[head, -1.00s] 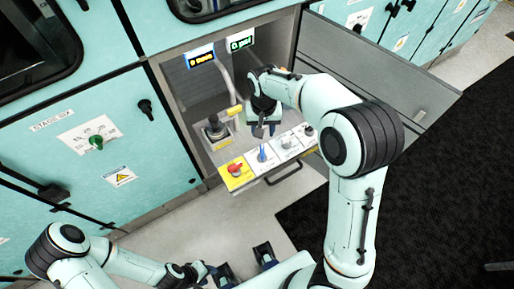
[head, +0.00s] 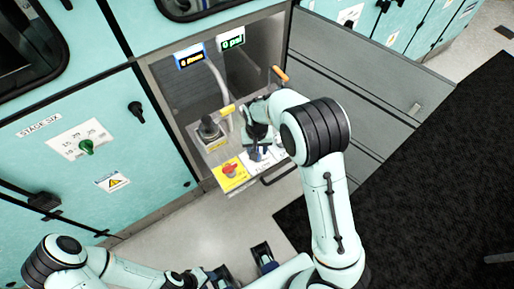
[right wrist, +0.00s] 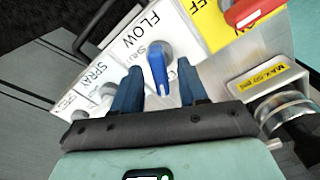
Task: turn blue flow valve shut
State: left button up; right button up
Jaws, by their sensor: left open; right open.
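The blue flow valve (right wrist: 157,70) is a blue lever on a round grey hub, on a white plate marked FLOW (right wrist: 140,35) in the right wrist view. My right gripper (right wrist: 160,72) is open, with one dark blue finger on each side of the lever. I cannot tell whether either finger touches it. In the head view my right gripper (head: 257,147) is over the panel and largely hides the valve. My left gripper (head: 243,265) is open and empty above the floor at the bottom.
A red knob on a yellow plate (head: 230,172) sits left of the flow valve; it also shows in the right wrist view. A SPRAY plate (right wrist: 104,72) with a grey knob lies on the other side. An open grey door (head: 370,90) stands to the right.

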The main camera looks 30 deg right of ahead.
grip_shut()
pick_arm(q)
jog(key=shift+r, duration=0.15)
pick_arm(e)
jog(key=m+p, duration=0.1)
jog(key=m, duration=0.2)
jog(key=shift+r+p, duration=0.1)
jog(key=shift+p, duration=0.3)
jog(key=m+p, duration=0.2)
jog(key=m, duration=0.1)
jog(key=shift+m, duration=0.3)
jog(key=m+p, duration=0.1)
jog(key=m, duration=0.3)
jog(key=shift+p, duration=0.4)
pick_arm(q)
jog(key=w+r, duration=0.4)
jog(key=r, duration=0.3)
jog(key=shift+p, duration=0.35)
pick_arm(e)
jog(key=shift+m, duration=0.8)
pick_arm(q)
jog(key=shift+r, duration=0.1)
